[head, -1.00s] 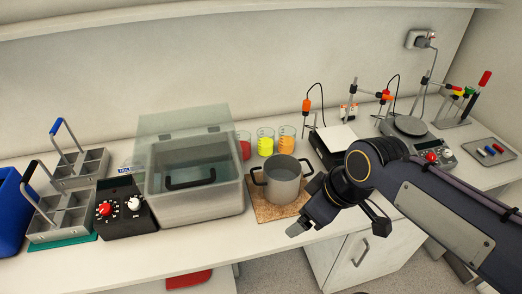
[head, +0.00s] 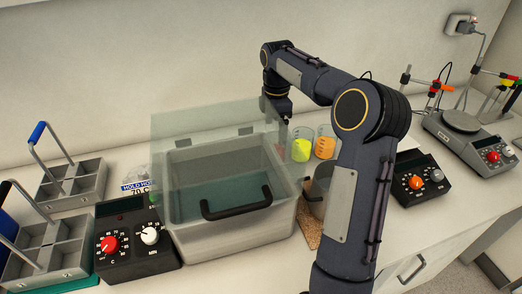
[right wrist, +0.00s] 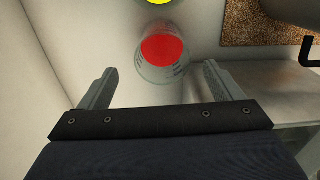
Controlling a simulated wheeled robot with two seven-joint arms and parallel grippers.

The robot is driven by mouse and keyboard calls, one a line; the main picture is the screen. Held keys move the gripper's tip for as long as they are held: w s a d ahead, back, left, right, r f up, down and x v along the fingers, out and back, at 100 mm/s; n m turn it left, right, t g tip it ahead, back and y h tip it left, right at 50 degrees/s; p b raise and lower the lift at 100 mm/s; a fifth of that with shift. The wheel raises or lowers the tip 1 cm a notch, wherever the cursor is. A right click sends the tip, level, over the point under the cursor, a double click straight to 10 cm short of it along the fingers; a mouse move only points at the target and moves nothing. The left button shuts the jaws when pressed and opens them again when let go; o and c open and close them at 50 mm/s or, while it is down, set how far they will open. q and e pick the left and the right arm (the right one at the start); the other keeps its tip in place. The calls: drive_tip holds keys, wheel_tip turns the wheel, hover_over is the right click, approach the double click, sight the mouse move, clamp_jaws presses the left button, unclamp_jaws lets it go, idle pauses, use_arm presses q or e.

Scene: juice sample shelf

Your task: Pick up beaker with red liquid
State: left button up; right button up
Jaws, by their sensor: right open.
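The beaker with red liquid (right wrist: 163,55) shows in the right wrist view, ahead of and between the fingers of my right gripper (right wrist: 160,72). The fingers are spread and nothing is clamped between them. In the head view my right gripper (head: 279,132) points down behind the water bath's raised clear lid, just above the red beaker (head: 281,152), which is mostly hidden there. My left gripper is not in view.
Beakers with yellow (head: 301,148) and orange (head: 325,145) liquid stand right of the red one. The water bath (head: 235,243) with its raised clear lid (head: 200,140) is in front. A metal pot (head: 318,188) on a cork mat (head: 306,228) is partly hidden by my arm.

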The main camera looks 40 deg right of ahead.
drive_tip(key=f, duration=0.7)
drive_tip(key=shift+s+f, duration=0.2)
drive_tip(key=shift+f, duration=0.1)
drive_tip(key=shift+c, duration=0.5)
drive_tip(key=c, duration=1)
drive_tip(key=shift+c, duration=0.6)
drive_tip(key=shift+r, duration=0.15)
